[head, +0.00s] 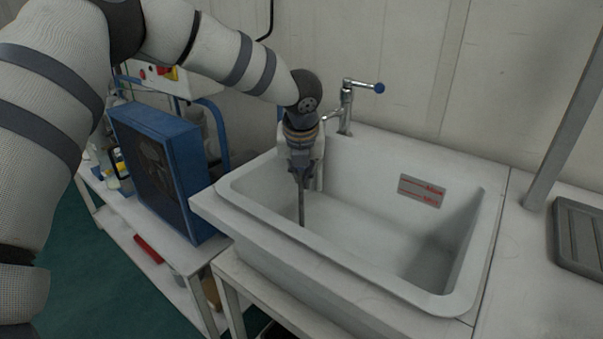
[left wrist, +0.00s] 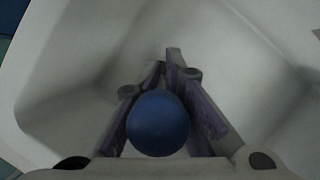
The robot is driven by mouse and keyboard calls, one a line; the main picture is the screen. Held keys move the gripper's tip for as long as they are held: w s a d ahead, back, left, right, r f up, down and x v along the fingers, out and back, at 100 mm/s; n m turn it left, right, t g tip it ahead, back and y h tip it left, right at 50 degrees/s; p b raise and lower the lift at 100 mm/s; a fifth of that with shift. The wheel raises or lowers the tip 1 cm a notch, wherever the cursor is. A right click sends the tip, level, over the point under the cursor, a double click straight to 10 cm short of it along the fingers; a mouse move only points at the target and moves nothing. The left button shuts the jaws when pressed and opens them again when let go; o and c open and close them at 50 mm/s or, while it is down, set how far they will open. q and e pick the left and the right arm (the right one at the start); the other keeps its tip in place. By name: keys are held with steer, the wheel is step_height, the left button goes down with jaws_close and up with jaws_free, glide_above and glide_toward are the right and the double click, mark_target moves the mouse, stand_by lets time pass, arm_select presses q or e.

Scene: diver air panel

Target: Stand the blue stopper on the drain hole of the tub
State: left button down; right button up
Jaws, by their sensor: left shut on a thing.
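My left gripper (head: 299,174) points down inside the near left part of the white tub (head: 345,275). It is shut on the blue stopper, whose round blue top (left wrist: 158,123) shows between the fingers in the left wrist view. The drain hole is not visible in either view. I cannot tell whether the stopper touches the tub floor. My right gripper is not in view.
A tap with a blue-tipped lever (head: 346,100) stands behind the tub. A label (head: 422,191) is on the tub's inner wall. A blue box unit (head: 160,165) stands on the shelf at left. A grey post (head: 565,125) and a dark tray (head: 580,238) are at right.

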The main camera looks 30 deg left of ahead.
arm_select(q)
steer(key=shift+f, duration=0.5)
stand_by(0.4)
steer(key=c, duration=1)
jaws_free()
steer(key=shift+r+p, duration=0.45)
steer(key=shift+r, duration=1.7)
steer(key=shift+r+p, duration=0.35)
steer(key=shift+r, duration=2)
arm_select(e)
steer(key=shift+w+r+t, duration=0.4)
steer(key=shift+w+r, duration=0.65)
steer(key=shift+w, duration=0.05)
arm_select(q)
steer(key=shift+f, duration=0.1)
